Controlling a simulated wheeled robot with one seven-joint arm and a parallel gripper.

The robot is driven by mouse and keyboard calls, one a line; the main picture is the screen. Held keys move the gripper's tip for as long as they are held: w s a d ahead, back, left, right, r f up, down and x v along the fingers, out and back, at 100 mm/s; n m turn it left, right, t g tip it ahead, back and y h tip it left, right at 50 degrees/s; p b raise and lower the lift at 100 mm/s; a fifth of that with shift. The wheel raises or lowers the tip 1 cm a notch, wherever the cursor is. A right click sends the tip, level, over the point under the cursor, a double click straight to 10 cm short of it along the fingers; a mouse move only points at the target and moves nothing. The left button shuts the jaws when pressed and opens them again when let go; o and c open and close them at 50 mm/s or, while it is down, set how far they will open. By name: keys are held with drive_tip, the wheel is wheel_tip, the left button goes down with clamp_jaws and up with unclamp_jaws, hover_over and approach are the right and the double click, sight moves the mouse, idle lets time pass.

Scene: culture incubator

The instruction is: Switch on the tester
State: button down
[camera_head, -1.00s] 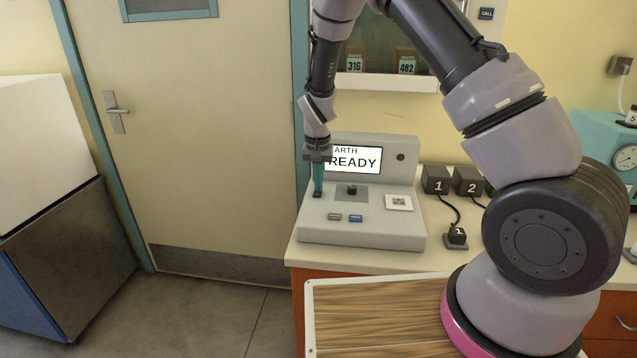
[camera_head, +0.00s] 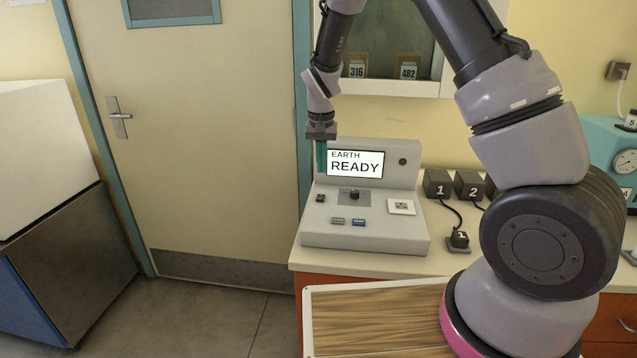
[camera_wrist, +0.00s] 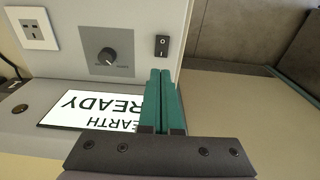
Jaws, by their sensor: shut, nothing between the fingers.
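The tester (camera_head: 385,222) is a grey desktop unit with a sloped front on the counter. Its lit screen (camera_head: 355,164) reads "EARTH READY". A small black rocker switch (camera_head: 320,198) sits at the left of its panel; it also shows in the wrist view (camera_wrist: 162,46), marked with 0 and I. A dark knob (camera_head: 354,194) and a white socket (camera_head: 401,207) sit to its right. My gripper (camera_head: 321,172), with teal fingers, is shut and empty above the switch, apart from it. In the wrist view the fingertips (camera_wrist: 161,72) show just beside the switch.
Dark numbered blocks (camera_head: 437,183) and a corded plug (camera_head: 459,239) stand to the right. A teal device (camera_head: 612,150) with a dial is at far right. A door (camera_head: 190,130) is at left.

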wheel_tip(320, 180, up, 6)
drive_tip(key=shift+w+r, duration=0.25)
drive_tip(key=shift+w, duration=0.1)
drive_tip(key=s+d+r+m+t+y, duration=0.1)
drive_tip(key=s+d+r, duration=0.45)
drive_tip(key=r, duration=0.35)
drive_tip(key=s+d+r+t+y, duration=0.1)
drive_tip(key=s+d+r+y, duration=0.1)
drive_tip(key=s+d+r, duration=0.45)
drive_tip(key=s+d+r+t, duration=0.2)
drive_tip(key=s+d+r, duration=0.1)
drive_tip(key=s, duration=0.4)
drive_tip(key=s+d+r+m+t, duration=0.1)
drive_tip(key=s+d+r+t, duration=0.1)
drive_tip(key=s, duration=0.6)
wheel_tip(320, 180, up, 3)
drive_tip(key=shift+s+d+f+h, duration=0.2)
drive_tip(key=shift+s+d+h, duration=0.15)
drive_tip(key=shift+d, duration=0.4)
